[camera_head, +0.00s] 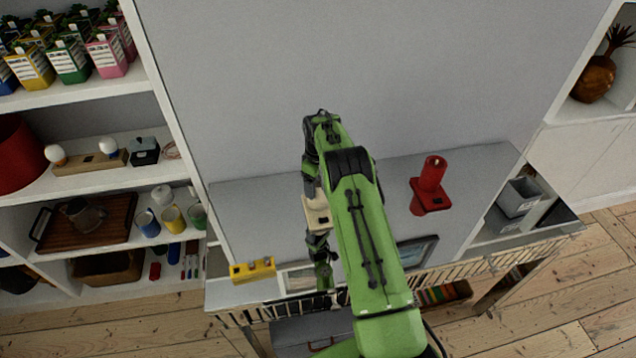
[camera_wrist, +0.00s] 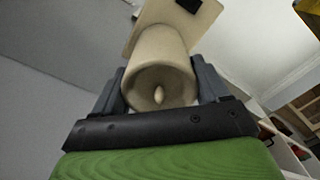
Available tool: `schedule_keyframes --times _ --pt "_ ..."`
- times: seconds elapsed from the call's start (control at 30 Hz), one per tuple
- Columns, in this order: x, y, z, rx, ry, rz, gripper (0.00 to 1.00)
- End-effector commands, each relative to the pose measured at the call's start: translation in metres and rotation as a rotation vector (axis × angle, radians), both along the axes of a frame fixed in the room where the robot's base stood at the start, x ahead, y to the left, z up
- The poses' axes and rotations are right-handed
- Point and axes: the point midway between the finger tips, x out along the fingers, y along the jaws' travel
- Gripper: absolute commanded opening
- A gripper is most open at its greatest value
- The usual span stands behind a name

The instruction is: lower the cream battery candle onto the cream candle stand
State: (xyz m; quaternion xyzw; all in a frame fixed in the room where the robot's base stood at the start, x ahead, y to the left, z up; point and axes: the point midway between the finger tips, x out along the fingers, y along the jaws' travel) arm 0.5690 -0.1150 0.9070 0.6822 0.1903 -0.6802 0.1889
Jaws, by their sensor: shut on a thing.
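The cream battery candle (camera_wrist: 158,60) is between the two grey fingers of my gripper (camera_wrist: 160,88) in the wrist view. Its hollow end with a small flame tip faces the camera. The cream candle stand (camera_wrist: 145,18) shows just beyond the candle's far end, as a flat plate with a dark mark. I cannot tell whether candle and stand touch. In the head view the stand (camera_head: 317,212) is a small cream block in front of the grey wall, partly covered by my arm. My gripper (camera_head: 311,188) is by it, and the candle is mostly hidden there.
A red candle (camera_head: 432,172) on a red stand (camera_head: 431,198) is to the right. A yellow stand (camera_head: 253,270) is at the front left. A framed picture (camera_head: 418,252) lies near the front edge, and a grey bin (camera_head: 520,197) is at far right. Crowded shelves fill the left.

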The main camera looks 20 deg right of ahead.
Motion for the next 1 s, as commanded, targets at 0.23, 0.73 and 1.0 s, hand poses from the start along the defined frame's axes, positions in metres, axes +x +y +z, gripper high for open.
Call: schedule_keyframes --times 0.23,0.73,1.0 --pt "0.0 0.0 0.0 0.0 -0.001 0.0 1.0" --pt "0.001 -0.001 0.067 -0.001 -0.006 0.0 1.0" --pt "0.0 -0.001 0.138 -0.001 -0.004 0.0 1.0"
